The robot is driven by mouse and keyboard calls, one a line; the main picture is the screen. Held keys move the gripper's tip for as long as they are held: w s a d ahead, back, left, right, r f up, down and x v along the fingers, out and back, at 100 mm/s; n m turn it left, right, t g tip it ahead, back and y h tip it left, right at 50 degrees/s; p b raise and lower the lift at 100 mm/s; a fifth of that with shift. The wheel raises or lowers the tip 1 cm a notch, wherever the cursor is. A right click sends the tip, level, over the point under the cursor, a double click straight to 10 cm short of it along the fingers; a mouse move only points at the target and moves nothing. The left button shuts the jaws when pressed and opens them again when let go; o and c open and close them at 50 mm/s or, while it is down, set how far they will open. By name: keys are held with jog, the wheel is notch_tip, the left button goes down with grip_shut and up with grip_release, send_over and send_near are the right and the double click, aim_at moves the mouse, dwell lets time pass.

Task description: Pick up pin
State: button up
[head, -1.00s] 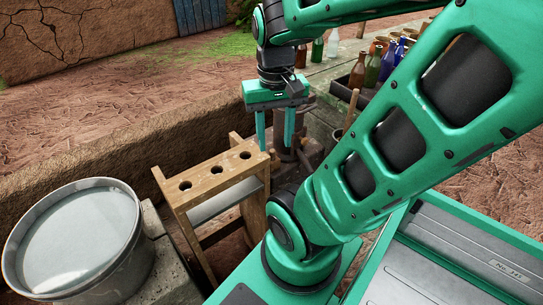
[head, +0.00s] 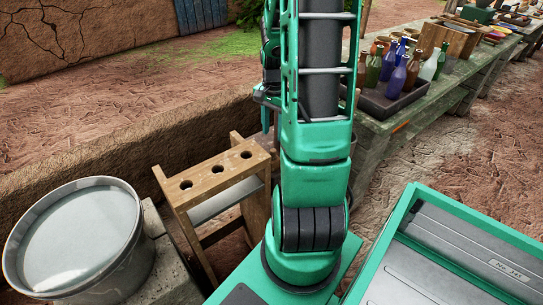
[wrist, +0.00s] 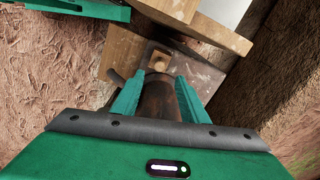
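In the wrist view my gripper (wrist: 159,82) is open, its two green fingers apart. A dark brown rounded body (wrist: 158,102) shows in the gap between and beyond them. Just past the fingertips is a small, light wooden square-ended piece (wrist: 159,62) on a dark surface. It may be the pin, but I cannot tell for sure. No contact with the fingers is clear. In the head view my arm hides most of the gripper and what lies under it; only a bit of a green finger (head: 266,116) shows.
A wooden rack with three holes (head: 217,176) stands left of my arm. A round metal tub (head: 75,240) is at the lower left. At right, a tray (head: 392,104) of bottles sits on a long bench (head: 438,92). A low mud wall (head: 110,155) runs behind the rack.

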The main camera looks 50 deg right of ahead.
aim_at(273, 150)
jog(key=shift+f, duration=4.8)
jog(key=c, duration=1)
